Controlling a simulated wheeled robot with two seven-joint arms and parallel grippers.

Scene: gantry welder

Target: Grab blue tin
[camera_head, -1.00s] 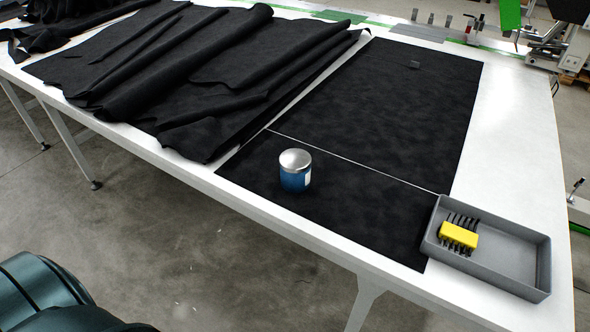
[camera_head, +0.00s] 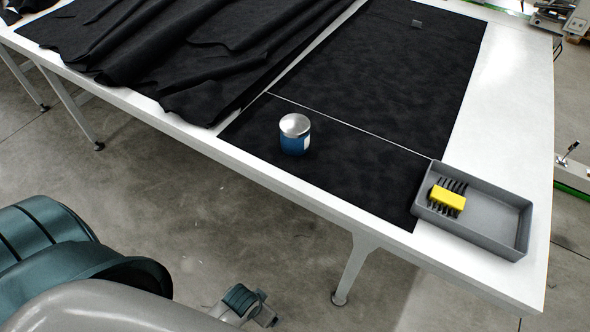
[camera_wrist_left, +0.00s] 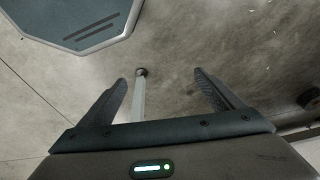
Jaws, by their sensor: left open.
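The blue tin (camera_head: 295,143) has a silver lid and a white label patch. In the head view it stands upright on the black cloth (camera_head: 350,170) near the table's front edge. My left gripper (camera_wrist_left: 163,95) is open and empty in the left wrist view, over bare floor. The tin is not in the left wrist view. In the head view a small part of my left arm's end (camera_head: 245,303) shows low in the picture, below and in front of the table and well apart from the tin. My right gripper is not in view.
A grey tray (camera_head: 490,222) with a yellow block (camera_head: 447,198) and dark pieces sits at the table's right front corner. Folded black fabric (camera_head: 190,60) covers the left of the table. A table leg (camera_head: 352,270) stands below the front edge. Cloth around the tin is clear.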

